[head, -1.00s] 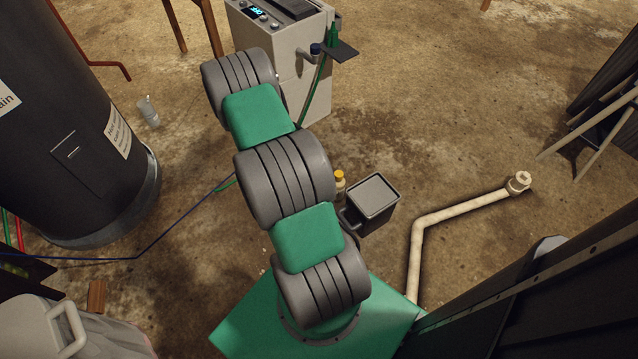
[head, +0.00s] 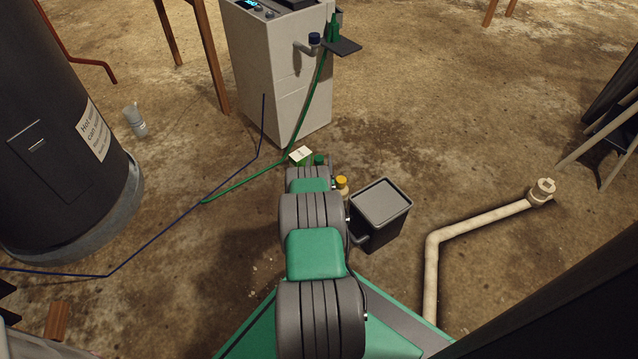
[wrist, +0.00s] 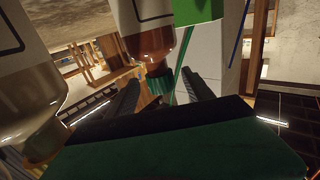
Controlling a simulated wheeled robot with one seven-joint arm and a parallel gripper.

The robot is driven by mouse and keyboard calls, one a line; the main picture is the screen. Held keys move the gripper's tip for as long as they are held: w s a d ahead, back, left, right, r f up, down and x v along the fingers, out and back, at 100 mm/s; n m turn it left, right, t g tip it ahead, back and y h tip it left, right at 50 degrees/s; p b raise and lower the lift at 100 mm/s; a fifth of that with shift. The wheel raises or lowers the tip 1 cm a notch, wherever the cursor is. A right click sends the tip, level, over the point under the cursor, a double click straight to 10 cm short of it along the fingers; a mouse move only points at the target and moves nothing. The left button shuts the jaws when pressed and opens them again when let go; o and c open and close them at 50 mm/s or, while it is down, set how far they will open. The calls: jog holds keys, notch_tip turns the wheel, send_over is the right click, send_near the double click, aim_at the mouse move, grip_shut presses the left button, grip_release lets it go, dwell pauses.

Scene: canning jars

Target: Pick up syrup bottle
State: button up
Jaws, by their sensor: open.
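In the wrist view, an amber bottle (wrist: 152,42) with a pale label and a green cap appears cap-down in the picture. It looks like the syrup bottle, but I cannot read its label. My gripper (wrist: 163,80) is open, with its two dark fingers on either side of the bottle's cap and neck in the picture. I cannot tell whether they touch it. A second, larger bottle (wrist: 28,92) with a pale label is close at the left. In the head view, a green cap (head: 319,159) shows just beyond my arm, which hides my gripper and most of that bottle.
A green-and-white box (head: 300,155) is beside the green cap. A yellow-capped bottle (head: 341,184) stands at right, close to a dark lidded bin (head: 383,208). A white cabinet (head: 280,85) stands behind, with a green hose. A pale pipe (head: 470,225) lies right.

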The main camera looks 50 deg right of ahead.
jog(key=shift+w+d+f, duration=0.2)
jog(key=shift+w+d, duration=0.1)
jog(key=shift+d, duration=0.15)
jog(key=shift+w+d+r, duration=0.1)
jog(key=shift+w+r, duration=0.05)
grip_shut()
dwell(1.0)
